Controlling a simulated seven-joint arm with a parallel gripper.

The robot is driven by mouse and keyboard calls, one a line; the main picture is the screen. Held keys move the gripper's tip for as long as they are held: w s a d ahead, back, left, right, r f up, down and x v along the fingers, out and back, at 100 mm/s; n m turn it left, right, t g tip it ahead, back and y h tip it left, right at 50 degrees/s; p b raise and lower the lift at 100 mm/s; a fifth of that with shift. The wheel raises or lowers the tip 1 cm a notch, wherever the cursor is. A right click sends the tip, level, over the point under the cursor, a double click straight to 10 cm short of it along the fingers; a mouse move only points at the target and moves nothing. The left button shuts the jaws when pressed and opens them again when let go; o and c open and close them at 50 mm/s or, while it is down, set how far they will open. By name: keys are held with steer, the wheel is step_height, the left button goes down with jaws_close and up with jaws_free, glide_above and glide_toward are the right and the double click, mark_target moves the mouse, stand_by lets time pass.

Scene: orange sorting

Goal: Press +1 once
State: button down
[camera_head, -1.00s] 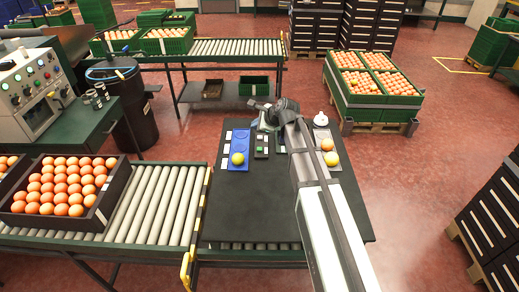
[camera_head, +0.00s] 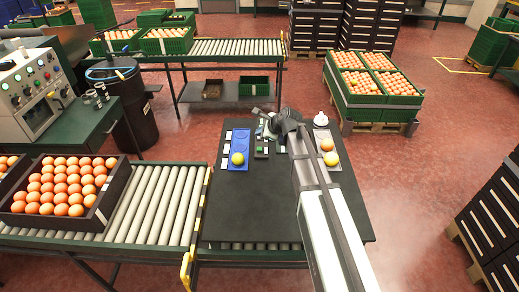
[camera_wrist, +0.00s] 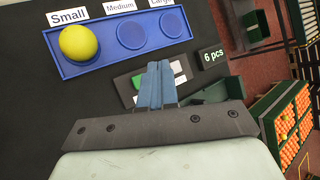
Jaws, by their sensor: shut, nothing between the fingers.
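A small button panel (camera_head: 261,151) lies on the black table, right of the blue tray. In the wrist view the panel (camera_wrist: 124,86) shows a green button (camera_wrist: 139,82) and pale patches, partly hidden behind my fingers; I cannot read a +1 mark. A dark display reading "6 pcs" (camera_wrist: 212,56) stands beside it. My gripper (camera_wrist: 157,68) is shut and empty, its blue fingers over the panel in the picture; I cannot tell whether they touch it. In the head view my arm and wrist partly cover this area.
The blue tray (camera_wrist: 100,50) has places labelled Small, Medium and Large; a yellow fruit (camera_wrist: 79,43) sits in Small. The front of the table is clear.

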mark_target(261, 150)
steer(key=shift+f, duration=2.55)
steer(key=shift+f, duration=0.95)
stand_by(1.0)
steer(key=shift+r, duration=0.95)
steer(key=shift+r, duration=0.1)
steer(key=shift+r, duration=2.4)
